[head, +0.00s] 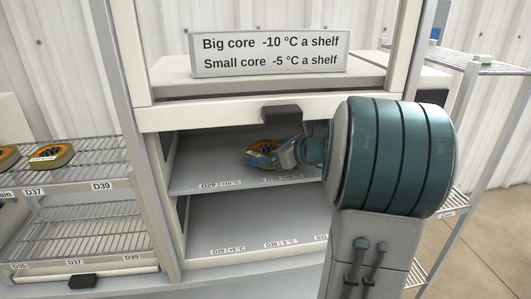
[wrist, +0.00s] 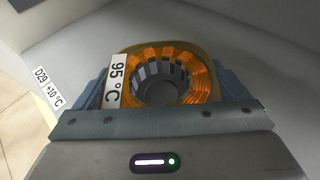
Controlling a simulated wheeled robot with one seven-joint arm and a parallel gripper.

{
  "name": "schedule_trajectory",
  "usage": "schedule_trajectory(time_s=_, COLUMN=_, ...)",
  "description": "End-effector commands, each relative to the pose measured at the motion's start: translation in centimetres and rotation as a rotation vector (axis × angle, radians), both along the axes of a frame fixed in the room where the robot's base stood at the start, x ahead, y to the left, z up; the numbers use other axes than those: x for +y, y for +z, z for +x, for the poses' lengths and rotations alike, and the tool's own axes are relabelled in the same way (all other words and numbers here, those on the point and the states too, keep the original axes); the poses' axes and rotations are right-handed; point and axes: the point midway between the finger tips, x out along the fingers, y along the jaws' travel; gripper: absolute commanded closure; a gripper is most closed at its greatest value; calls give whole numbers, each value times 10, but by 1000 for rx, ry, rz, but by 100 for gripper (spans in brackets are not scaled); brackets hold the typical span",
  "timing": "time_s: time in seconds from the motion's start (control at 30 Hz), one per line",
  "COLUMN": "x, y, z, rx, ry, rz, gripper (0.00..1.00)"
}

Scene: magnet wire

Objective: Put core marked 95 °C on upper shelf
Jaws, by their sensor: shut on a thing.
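The core marked 95 °C (wrist: 200,75) is a ring wound with orange copper wire, with a white 95 °C label on its left side in the wrist view. My gripper (head: 262,157) is shut on it, with blue fingers on both sides of the core. In the head view the core (head: 268,145) is inside the cabinet, over the upper shelf (head: 205,175). I cannot tell whether the core touches the shelf. My arm hides the right part of the cabinet.
The upper shelf edge carries labels D29 +10 °C and D30. A lower shelf (head: 215,225) below is empty where visible. A sign (head: 270,53) reads big core -10 °C, small core -5 °C a shelf. A wire rack (head: 85,175) at left holds other cores (head: 52,154).

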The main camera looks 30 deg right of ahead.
Motion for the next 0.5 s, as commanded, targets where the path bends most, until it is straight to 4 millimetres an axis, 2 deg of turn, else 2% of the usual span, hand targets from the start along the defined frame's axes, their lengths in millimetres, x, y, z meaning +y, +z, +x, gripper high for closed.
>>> schedule_trajectory(time_s=0.27, x=3, y=-1, z=1, rx=-3, ry=6, rz=0, gripper=66)
schedule_trajectory(time_s=0.3, x=2, y=-4, z=1, rx=0, ry=5, rz=1, gripper=3)
schedule_trajectory(time_s=0.33, x=2, y=-3, z=1, rx=0, ry=4, rz=0, gripper=0)
schedule_trajectory(time_s=0.5, x=1, y=-3, z=0, rx=0, ry=3, rz=1, gripper=0)
